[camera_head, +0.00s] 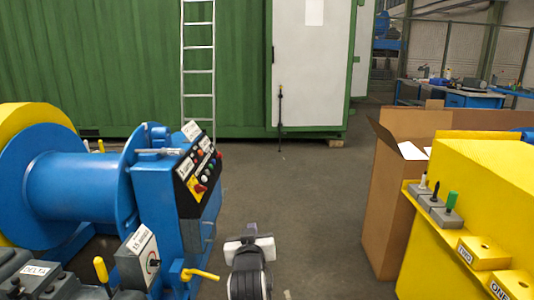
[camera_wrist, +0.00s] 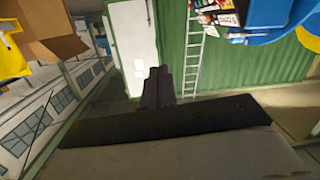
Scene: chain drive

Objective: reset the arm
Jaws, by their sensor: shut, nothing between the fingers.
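My gripper (camera_wrist: 160,75) shows in the wrist view as two dark fingers side by side, closed together with nothing between them. They point toward the green container and its pale door, with no object touching them. In the head view my arm (camera_head: 248,265) shows low in the middle as a white and black part. It stands in the open gap between the blue machine on the left and the yellow block on the right. The fingertips are hard to make out there.
A blue winch (camera_head: 85,185) with control panel (camera_head: 197,170) stands left. A cardboard box (camera_head: 385,205) and a yellow block (camera_head: 475,180) with small tools stand right. A ladder (camera_head: 198,65) leans on the green container (camera_head: 100,60). The floor (camera_head: 310,190) between is clear.

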